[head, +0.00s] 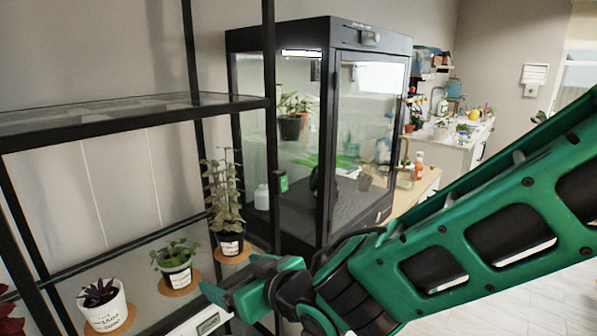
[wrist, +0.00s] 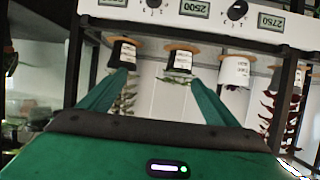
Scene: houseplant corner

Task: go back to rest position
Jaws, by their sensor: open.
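My gripper (head: 232,281) is open and empty at the lower middle of the head view, in front of the shelf. Its two green fingers stand apart in the wrist view (wrist: 158,80), which shows the shelf upside down. The green arm reaches in from the right. In front of the gripper is a row of potted plants: a purple-leaved one in a white pot (head: 104,306), a small leafy one (head: 174,262) and a tall one (head: 226,205).
A white front panel (wrist: 160,12) with displays and knobs runs below the pots. The pots sit on round cork coasters. The black shelf frame (head: 271,100) has a glass upper shelf (head: 90,120). A glass cabinet (head: 325,120) stands behind. Free floor (head: 540,300) shows at lower right.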

